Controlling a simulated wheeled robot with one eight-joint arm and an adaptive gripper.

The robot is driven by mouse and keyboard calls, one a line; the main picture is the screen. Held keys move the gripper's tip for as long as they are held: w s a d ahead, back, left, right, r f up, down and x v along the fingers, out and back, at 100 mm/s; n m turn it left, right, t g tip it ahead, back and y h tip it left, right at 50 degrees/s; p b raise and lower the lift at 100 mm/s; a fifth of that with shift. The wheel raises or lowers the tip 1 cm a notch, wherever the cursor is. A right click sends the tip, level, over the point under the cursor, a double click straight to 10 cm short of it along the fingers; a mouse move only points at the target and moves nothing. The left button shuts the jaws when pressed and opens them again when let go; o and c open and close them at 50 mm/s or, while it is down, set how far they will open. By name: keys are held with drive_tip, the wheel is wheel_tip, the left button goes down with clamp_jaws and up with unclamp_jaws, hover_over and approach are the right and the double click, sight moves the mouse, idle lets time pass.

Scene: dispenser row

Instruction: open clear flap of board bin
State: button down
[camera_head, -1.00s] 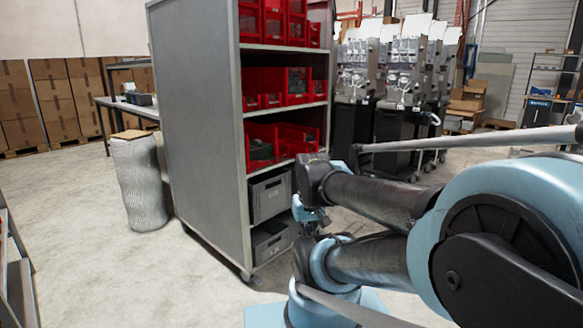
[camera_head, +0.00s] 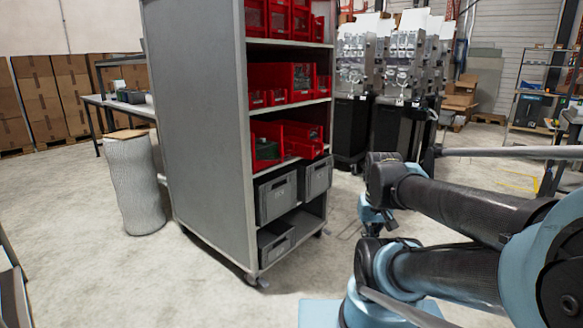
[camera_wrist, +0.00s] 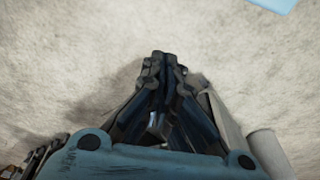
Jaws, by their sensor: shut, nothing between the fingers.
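My gripper (camera_wrist: 160,62) shows in the wrist view with its dark fingers together and nothing between them, above bare concrete floor. In the head view my folded arm fills the right side and the gripper's fingertips cannot be made out. I cannot pick out a bin with a clear flap. Red bins (camera_head: 283,82) stand on the upper shelves of a grey shelf unit (camera_head: 200,130), well to the left of my arm. Dispenser machines (camera_head: 402,70) with clear upper parts stand in a row at the back, beyond my arm.
Grey crates (camera_head: 276,197) sit on the lower shelves. A wrapped roll (camera_head: 135,187) stands left of the shelf unit, near a table (camera_head: 118,104). Stacked cardboard boxes (camera_head: 60,95) line the back left wall.

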sight(276, 157)
drive_tip(key=w+a+r+m+t+y, duration=0.1)
drive_tip(key=w+a+r+m+y, duration=0.35)
drive_tip(key=w, duration=0.65)
drive_tip(key=w+a+r+m+t+y, duration=0.1)
drive_tip(key=w+a+r+m, duration=0.2)
drive_tip(key=w+a+m, duration=0.6)
drive_tip(key=w+a+f+m+t+y, duration=0.2)
drive_tip(key=w+m, duration=0.4)
drive_tip(key=w, duration=0.7)
drive_tip(key=w+a+f+m+t+y, duration=0.1)
drive_tip(key=w+a+m+y, duration=0.15)
drive_tip(key=w+m, duration=0.65)
drive_tip(key=w+a+f+n, duration=0.3)
drive_tip(key=w+a+f, duration=0.35)
drive_tip(key=w, duration=0.25)
drive_tip(key=shift+h, duration=0.4)
drive_tip(key=shift+w+a+r, duration=0.1)
drive_tip(key=shift+a+r, duration=0.1)
drive_tip(key=shift+r, duration=0.65)
drive_tip(key=shift+w+a+r, duration=0.1)
drive_tip(key=shift+a+r, duration=0.1)
drive_tip(key=shift+r, duration=0.6)
drive_tip(key=shift+a+r, duration=0.2)
drive_tip(key=shift+r, duration=0.65)
